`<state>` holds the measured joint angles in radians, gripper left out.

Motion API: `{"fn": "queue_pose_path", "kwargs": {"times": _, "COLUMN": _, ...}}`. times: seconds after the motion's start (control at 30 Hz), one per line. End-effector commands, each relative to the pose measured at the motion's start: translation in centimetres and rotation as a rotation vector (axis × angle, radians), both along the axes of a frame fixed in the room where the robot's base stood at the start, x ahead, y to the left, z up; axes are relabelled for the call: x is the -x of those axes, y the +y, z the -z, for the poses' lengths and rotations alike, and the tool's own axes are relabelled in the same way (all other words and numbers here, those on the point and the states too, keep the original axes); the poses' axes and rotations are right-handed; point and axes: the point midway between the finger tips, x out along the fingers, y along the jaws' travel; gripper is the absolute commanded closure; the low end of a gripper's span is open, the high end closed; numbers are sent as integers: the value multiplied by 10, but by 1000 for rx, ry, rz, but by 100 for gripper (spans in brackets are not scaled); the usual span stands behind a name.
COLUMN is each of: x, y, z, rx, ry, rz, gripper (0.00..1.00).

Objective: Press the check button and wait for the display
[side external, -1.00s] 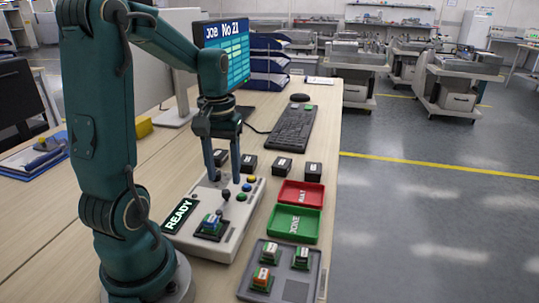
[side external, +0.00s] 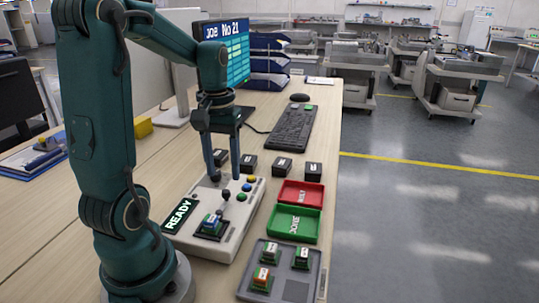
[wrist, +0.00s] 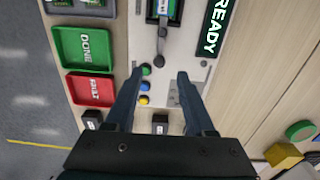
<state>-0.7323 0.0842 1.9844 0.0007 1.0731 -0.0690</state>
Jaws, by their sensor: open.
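The grey test box (side external: 240,223) lies on the bench with its display (side external: 180,215) lit green and reading READY. It also shows in the wrist view, with the display (wrist: 216,30) at the top right. Green (wrist: 146,71), blue (wrist: 144,86) and yellow (wrist: 143,100) buttons sit in a row on it; I cannot read which is check. A dark lever (wrist: 160,45) stands beside a part with a blue top (side external: 210,222) in the socket. My gripper (wrist: 158,78) is open and empty over the box, with the buttons between its fingers, nearer the left one.
A red FAULT tray (side external: 301,193) and a green DONE tray (side external: 296,222) lie right of the box. A grey tray (side external: 297,287) holds several parts in front. Small black blocks (side external: 282,166), a keyboard (side external: 291,128) and a JOB No 21 screen (side external: 237,50) stand behind.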

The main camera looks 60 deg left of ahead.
Motion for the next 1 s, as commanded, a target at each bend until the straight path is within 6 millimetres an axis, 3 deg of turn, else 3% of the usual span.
{"fn": "queue_pose_path", "kwargs": {"times": 0.43, "x": 0, "y": 0, "z": 0, "rx": 0, "ry": 0, "rz": 0, "gripper": 45}}
{"fn": "queue_pose_path", "kwargs": {"times": 0.57, "x": 0, "y": 0, "z": 0, "rx": 0, "ry": 0, "rz": 0, "gripper": 95}}
{"fn": "queue_pose_path", "kwargs": {"times": 0.6, "x": 0, "y": 0, "z": 0, "rx": 0, "ry": 0, "rz": 0, "gripper": 100}}
{"fn": "queue_pose_path", "kwargs": {"times": 1.0, "x": 0, "y": 0, "z": 0, "rx": 0, "ry": 0, "rz": 0, "gripper": 100}}
